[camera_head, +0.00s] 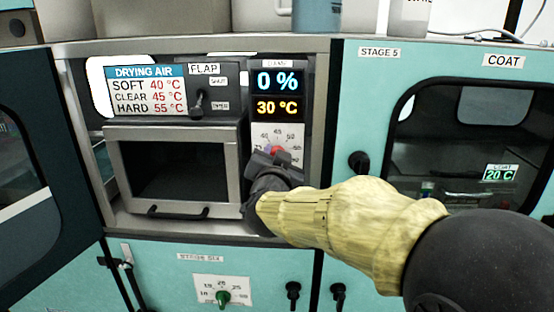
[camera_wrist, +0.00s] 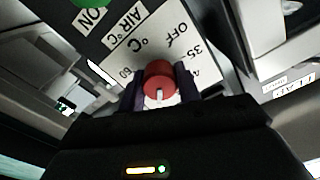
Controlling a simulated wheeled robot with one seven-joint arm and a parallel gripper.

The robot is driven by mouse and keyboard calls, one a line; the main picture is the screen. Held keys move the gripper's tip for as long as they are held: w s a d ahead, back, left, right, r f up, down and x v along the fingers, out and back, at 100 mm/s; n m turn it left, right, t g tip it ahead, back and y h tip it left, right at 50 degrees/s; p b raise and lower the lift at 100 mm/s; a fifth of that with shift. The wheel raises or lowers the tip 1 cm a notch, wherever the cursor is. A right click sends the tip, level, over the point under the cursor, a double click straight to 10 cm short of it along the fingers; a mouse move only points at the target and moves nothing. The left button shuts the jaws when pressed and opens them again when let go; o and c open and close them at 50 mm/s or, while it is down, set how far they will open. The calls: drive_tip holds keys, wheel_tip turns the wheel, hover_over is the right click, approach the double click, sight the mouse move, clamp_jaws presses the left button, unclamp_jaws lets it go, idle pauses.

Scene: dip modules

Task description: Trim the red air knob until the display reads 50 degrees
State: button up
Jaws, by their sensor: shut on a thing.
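The red air knob (camera_head: 276,151) sits on a white dial plate (camera_head: 292,133) below the display, mostly hidden by my gripper (camera_head: 272,163) in the head view. In the wrist view the red knob (camera_wrist: 160,80) is between the two dark fingers of my gripper (camera_wrist: 160,88), which are shut on it. A white pointer mark shows on the knob's near side. The display (camera_head: 277,95) reads 0 % in blue on top and 30 °C in orange below. The dial plate carries temperature numbers and OFF; the exact pointer setting is unclear.
A drying air sign (camera_head: 146,91) lists soft 40, clear 45 and hard 55 °C. A flap lever (camera_head: 198,104) is to its right. A dark oven-like chamber (camera_head: 175,170) is below. A green knob (camera_head: 223,297) is on the lower panel. The coat door (camera_head: 450,130) is at right.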

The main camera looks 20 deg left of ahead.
drive_tip(key=shift+f, duration=0.25)
drive_tip(key=o, duration=1)
drive_tip(key=shift+c, duration=0.2)
drive_tip(key=shift+r, duration=0.1)
drive_tip(key=shift+s, duration=0.15)
drive_tip(key=b+v, duration=0.1)
drive_tip(key=v, duration=1.6)
drive_tip(key=shift+b, duration=0.3)
